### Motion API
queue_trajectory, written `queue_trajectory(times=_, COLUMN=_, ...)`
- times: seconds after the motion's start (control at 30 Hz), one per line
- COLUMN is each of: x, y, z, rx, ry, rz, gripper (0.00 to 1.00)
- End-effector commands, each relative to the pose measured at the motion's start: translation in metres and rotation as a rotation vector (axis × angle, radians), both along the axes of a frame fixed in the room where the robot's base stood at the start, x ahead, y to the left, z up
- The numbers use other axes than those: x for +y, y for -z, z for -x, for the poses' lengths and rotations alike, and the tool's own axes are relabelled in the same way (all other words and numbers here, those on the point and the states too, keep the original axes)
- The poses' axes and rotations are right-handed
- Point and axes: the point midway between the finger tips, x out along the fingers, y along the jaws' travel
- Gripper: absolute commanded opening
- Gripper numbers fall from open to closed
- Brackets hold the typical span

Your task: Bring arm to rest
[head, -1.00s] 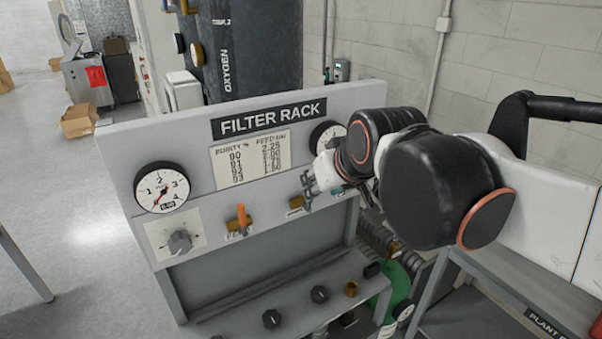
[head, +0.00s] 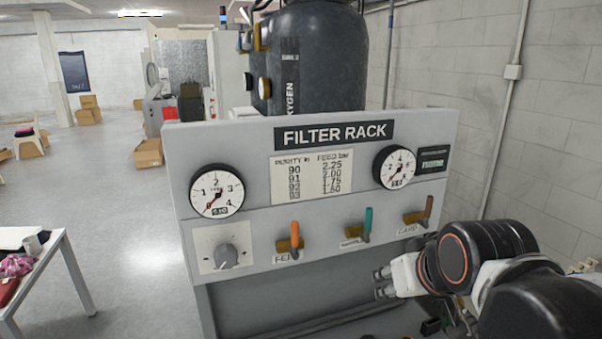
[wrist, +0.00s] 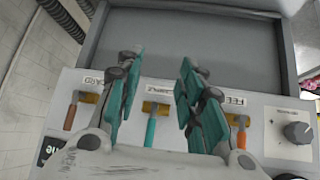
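My arm hangs at the lower right in the head view. My gripper (head: 382,283) shows small there, in front of the lower right of the grey filter rack panel (head: 240,130). In the wrist view, my gripper (wrist: 158,80) has its teal-padded fingers spread apart with nothing between them. The panel appears upside down beyond them, with the teal lever (wrist: 151,130) seen through the gap. I cannot tell the exact distance from fingers to panel, but no contact shows.
The panel carries an orange lever (head: 295,236), a brown lever (head: 428,210), a grey knob (head: 227,256), a left gauge (head: 216,191) and a right gauge (head: 395,167). A table (head: 62,262) stands at the left. Open floor lies between it and the rack. A block wall (head: 555,130) is at right.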

Motion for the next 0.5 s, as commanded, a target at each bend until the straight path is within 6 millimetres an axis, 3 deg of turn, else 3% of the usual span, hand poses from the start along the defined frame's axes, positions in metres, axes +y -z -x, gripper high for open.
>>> queue_trajectory(times=0.03, x=-0.002, y=0.033, z=0.007, rx=0.008, ry=0.006, rz=0.000, gripper=0.35)
queue_trajectory(times=0.5, x=-0.020, y=0.206, z=0.066, rx=0.086, ry=0.062, rz=-0.003, gripper=0.35)
